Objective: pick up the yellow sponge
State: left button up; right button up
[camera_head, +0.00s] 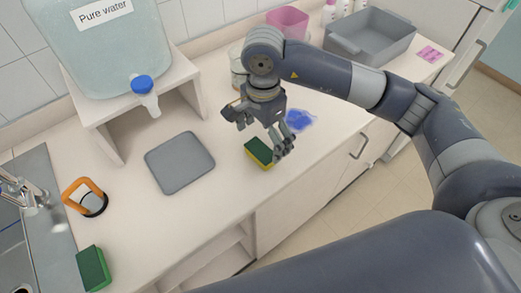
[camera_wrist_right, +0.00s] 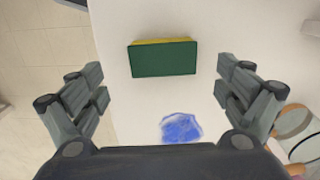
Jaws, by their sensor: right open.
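A yellow sponge with a green scouring layer (camera_head: 259,152) lies on the counter near its front edge. In the right wrist view the same sponge (camera_wrist_right: 163,60) shows mostly its green face, with a thin yellow strip along the far side. My right gripper (camera_head: 259,136) is open and empty just above the sponge. In the wrist view its fingers (camera_wrist_right: 166,85) stand apart on either side, with the sponge beyond them and not touched. A second sponge, mostly green (camera_head: 93,268), lies at the lower left by the sink. My left gripper is not in view.
A blue stain (camera_head: 299,120) marks the counter beside the sponge. A grey mat (camera_head: 180,162) lies to the left, near an orange-handled item (camera_head: 85,198). A water tank (camera_head: 115,48) stands on a raised shelf. A grey bin (camera_head: 370,42) and a pink container (camera_head: 287,22) stand behind.

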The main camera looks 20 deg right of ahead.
aim_at(260, 150)
jog(key=shift+w+f, duration=0.1)
jog(key=shift+f, duration=0.2)
jog(key=f+p, duration=0.2)
jog(key=f, duration=0.2)
jog(key=shift+a, duration=0.2)
jog(key=shift+f, duration=0.45)
jog(key=c, duration=0.4)
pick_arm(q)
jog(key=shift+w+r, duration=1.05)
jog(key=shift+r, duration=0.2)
pick_arm(e)
jog(key=c, duration=0.4)
